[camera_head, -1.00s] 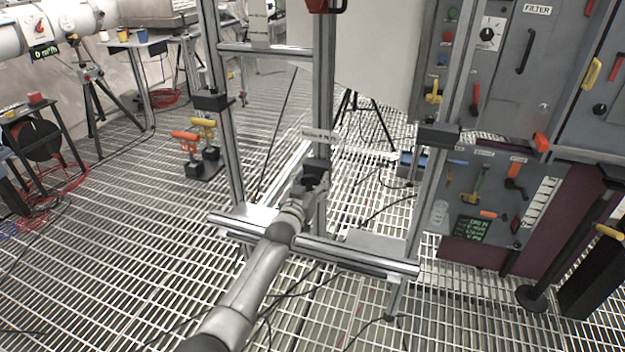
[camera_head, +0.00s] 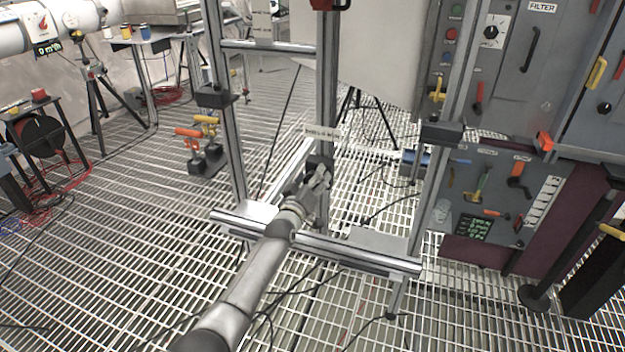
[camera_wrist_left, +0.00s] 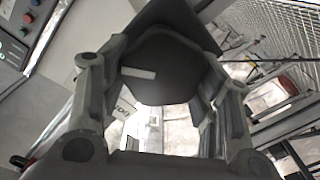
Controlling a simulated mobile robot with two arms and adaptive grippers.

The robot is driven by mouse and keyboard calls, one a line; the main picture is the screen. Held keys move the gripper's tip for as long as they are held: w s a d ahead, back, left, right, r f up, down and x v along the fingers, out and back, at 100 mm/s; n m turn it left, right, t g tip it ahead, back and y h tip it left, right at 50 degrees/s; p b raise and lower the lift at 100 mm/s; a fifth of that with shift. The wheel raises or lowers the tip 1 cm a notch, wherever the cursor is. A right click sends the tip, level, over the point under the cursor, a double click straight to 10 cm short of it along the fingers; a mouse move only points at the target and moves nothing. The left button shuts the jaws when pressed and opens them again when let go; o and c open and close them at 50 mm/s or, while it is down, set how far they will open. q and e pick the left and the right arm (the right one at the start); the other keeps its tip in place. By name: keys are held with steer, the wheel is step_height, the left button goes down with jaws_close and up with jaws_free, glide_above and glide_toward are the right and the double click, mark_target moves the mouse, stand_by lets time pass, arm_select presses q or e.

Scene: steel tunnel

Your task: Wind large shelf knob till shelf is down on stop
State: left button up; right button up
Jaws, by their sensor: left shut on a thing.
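The large knob (camera_wrist_left: 160,68) is dark grey, many-sided, with a pale mark on its face, and fills the middle of the left wrist view. My left gripper (camera_head: 322,178) reaches the middle post of the metal frame (camera_head: 327,90), just below a small label plate (camera_head: 322,133). In the left wrist view its fingers (camera_wrist_left: 160,100) stand on both sides of the knob and are shut on it. In the head view the gripper hides most of the knob. I cannot tell the shelf or its stop apart from the frame. My right gripper is not in view.
Black blocks sit on the left post (camera_head: 213,97) and right post (camera_head: 441,133). Cables lie on the floor around the frame.

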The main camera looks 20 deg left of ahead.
arm_select(q)
steer(key=shift+f, duration=0.2)
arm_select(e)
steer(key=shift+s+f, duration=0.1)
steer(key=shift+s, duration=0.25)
arm_select(q)
steer(key=o, duration=1)
steer(key=shift+r, duration=0.15)
steer(key=s, duration=1.2)
steer(key=shift+a, duration=0.15)
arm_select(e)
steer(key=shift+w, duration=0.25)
